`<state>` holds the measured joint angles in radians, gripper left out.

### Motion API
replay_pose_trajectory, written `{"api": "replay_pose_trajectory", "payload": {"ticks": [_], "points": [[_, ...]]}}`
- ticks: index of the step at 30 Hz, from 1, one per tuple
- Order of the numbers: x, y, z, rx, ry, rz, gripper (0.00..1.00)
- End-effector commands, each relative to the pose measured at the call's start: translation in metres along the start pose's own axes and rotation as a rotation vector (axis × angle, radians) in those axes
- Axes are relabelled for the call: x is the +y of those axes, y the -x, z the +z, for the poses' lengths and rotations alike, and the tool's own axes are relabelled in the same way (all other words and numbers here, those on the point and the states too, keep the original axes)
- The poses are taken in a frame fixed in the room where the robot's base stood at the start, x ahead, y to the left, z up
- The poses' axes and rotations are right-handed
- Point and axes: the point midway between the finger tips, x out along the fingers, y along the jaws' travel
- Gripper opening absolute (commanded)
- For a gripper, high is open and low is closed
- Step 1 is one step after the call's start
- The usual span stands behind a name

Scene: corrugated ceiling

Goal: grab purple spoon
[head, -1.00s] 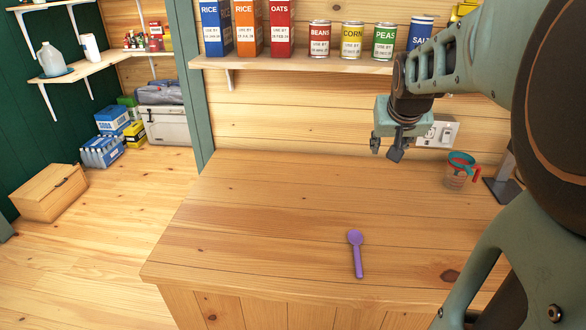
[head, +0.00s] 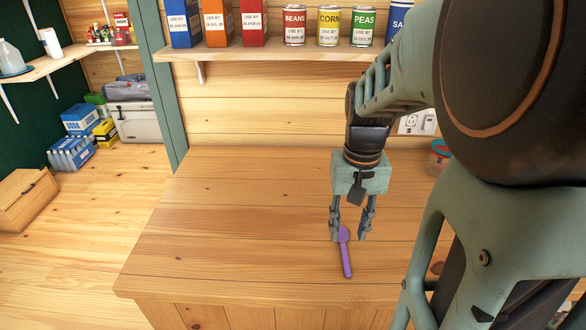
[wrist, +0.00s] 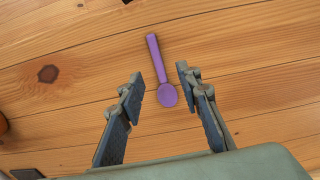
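The purple spoon (head: 346,258) lies flat on the wooden counter (head: 230,230), its handle toward the front edge. My gripper (head: 349,236) is above the counter, pointing down, with its fingers spread to either side of the spoon's bowl end in the head view. In the wrist view the spoon (wrist: 160,72) lies beyond the open fingertips (wrist: 159,77), its round bowl nearest my gripper and between the finger lines. Nothing is held. The exact height of the fingertips above the counter is hard to tell.
A measuring cup (head: 438,158) stands at the right, partly hidden by my arm. A shelf (head: 270,50) with cans and boxes runs along the wall above the counter. The left part of the counter is clear.

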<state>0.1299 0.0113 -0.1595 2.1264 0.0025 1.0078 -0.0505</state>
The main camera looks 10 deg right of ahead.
Motion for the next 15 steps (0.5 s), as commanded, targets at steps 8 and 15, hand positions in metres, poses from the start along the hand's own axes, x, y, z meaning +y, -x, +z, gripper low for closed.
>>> {"api": "replay_pose_trajectory", "payload": {"ticks": [8,15], "points": [[0.001,-0.035,-0.001,0.001,-0.001,0.000,0.32],[0.005,-0.061,-0.007,-0.001,-0.002,0.001,0.32]]}}
